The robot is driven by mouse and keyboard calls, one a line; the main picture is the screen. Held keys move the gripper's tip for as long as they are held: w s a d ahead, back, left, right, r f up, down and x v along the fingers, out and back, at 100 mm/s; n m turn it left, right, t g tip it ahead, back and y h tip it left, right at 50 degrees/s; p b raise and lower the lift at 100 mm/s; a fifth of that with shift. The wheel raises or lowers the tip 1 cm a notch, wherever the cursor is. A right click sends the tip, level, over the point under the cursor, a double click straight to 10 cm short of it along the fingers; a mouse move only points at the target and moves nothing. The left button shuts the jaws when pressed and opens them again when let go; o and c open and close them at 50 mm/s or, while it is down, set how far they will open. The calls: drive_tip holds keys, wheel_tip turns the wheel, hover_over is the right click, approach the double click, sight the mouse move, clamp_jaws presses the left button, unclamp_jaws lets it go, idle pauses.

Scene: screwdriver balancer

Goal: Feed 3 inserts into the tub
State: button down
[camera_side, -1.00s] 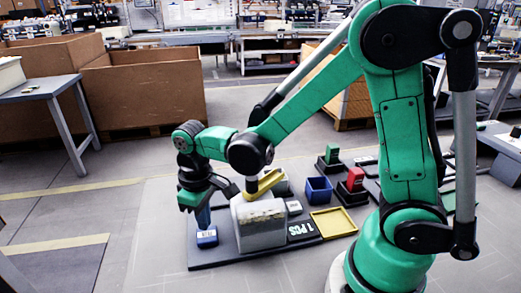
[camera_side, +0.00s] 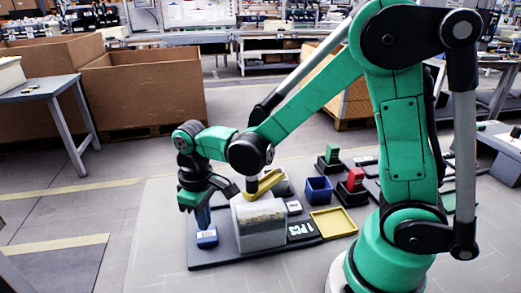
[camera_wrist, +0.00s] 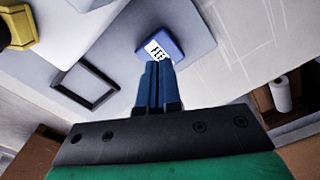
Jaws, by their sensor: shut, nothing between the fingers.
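My gripper (camera_side: 204,218) points down with its fingers shut and empty. The fingers are right above a blue block (camera_side: 207,238) with a white label, at the front left of the dark base plate. In the wrist view, the shut fingers (camera_wrist: 158,72) overlap the near edge of the block (camera_wrist: 160,45); its label starts with "FEE". I cannot tell whether they touch it. A small blue open tub (camera_side: 319,189) stands farther right. I see no loose inserts clearly.
A black sign (camera_side: 302,231), seeming to read "1 PCS", lies beside the bin. A yellow-rimmed tray (camera_side: 334,222) is to its right. A green block (camera_side: 332,154) and a red block (camera_side: 355,180) stand in black holders behind. A black square frame (camera_wrist: 87,84) shows in the wrist view.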

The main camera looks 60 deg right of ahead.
drive_tip(key=shift+f, duration=1.2)
idle(0.7)
idle(0.4)
drive_tip(key=shift+r, duration=3.5)
wheel_tip(320, 180, up, 6)
hover_over(206, 234)
drive_tip(key=shift+f, duration=5.3)
drive_tip(key=shift+f, duration=0.4)
